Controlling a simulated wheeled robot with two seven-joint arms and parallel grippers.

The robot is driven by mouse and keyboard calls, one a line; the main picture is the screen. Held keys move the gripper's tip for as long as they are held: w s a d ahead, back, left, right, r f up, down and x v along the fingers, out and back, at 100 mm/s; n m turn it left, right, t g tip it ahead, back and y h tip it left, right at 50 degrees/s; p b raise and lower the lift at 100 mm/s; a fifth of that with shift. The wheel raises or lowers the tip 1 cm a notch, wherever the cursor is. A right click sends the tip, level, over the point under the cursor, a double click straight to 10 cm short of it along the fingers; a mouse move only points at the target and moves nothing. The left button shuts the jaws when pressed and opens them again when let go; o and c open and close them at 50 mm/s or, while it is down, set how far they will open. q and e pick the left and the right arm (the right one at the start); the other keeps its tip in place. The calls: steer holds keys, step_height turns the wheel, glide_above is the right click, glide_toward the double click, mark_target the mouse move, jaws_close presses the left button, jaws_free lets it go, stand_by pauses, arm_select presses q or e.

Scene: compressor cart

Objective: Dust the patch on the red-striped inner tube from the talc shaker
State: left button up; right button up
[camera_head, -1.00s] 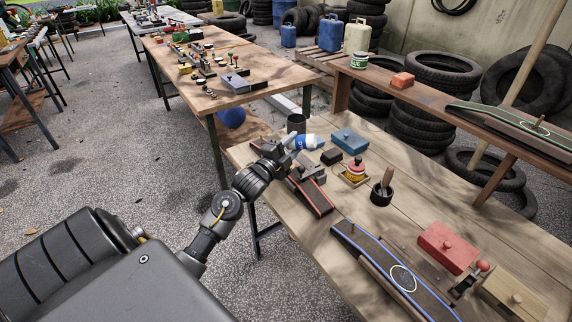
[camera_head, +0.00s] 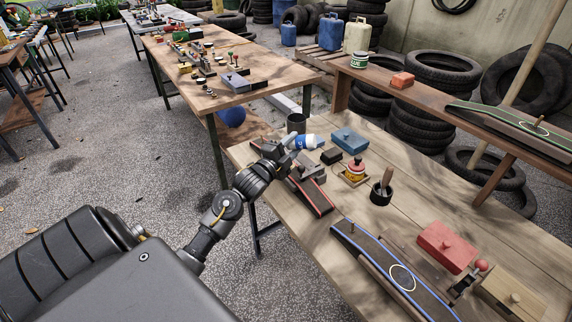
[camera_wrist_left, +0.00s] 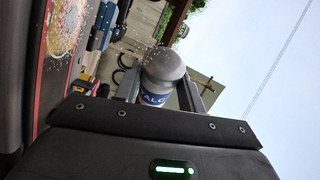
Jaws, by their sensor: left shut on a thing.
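My left gripper (camera_head: 284,147) is shut on the talc shaker (camera_head: 305,142), a white and blue bottle lying tilted in its jaws above the table. In the left wrist view the shaker (camera_wrist_left: 160,82) shows its grey domed top and a "TALC" label between the fingers. The red-striped inner tube (camera_head: 316,198) lies on the table just below the gripper, dark with red edges. In the left wrist view a round, speckled patch (camera_wrist_left: 66,24) shows on it, with white specks over it and in the air near the shaker's top. In the head view the gripper hides the patch. My right gripper is not in view.
A blue-striped tube (camera_head: 385,268) and a red box (camera_head: 446,247) lie nearer the front.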

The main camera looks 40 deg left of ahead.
arm_select(q)
steer(key=shift+f+b, duration=0.35)
steer(key=shift+f, duration=0.4)
steer(key=shift+r+p, duration=1.2)
steer(key=shift+r, duration=0.05)
steer(key=shift+f, duration=0.1)
